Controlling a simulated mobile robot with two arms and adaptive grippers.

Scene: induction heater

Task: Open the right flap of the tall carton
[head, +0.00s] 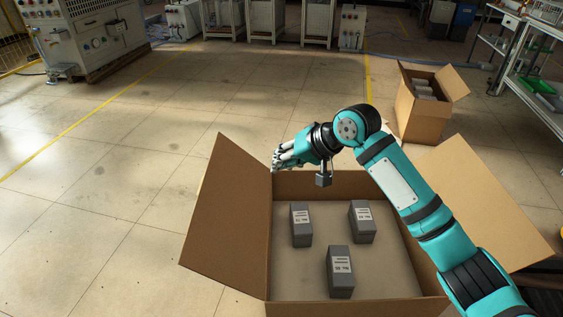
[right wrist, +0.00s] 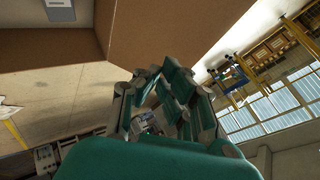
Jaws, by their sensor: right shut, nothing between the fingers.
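The large open carton (head: 346,186) stands in the front of the head view. Its left flap (head: 228,212) is folded outward to the left. Its right flap (head: 486,196) is spread outward to the right, partly behind my right arm. My right gripper (head: 279,160) is shut and empty, above the carton's far left corner near the top of the left flap. Whether it touches the flap I cannot tell. In the right wrist view the gripper (right wrist: 163,98) shows close to a brown cardboard panel (right wrist: 182,38). My left gripper is not in view.
Several grey labelled blocks (head: 341,272) stand inside the carton. A smaller open carton (head: 424,119) with grey items stands behind at right. A shelf rack (head: 528,62) is at far right, machines (head: 88,38) at the back. The floor at left is clear.

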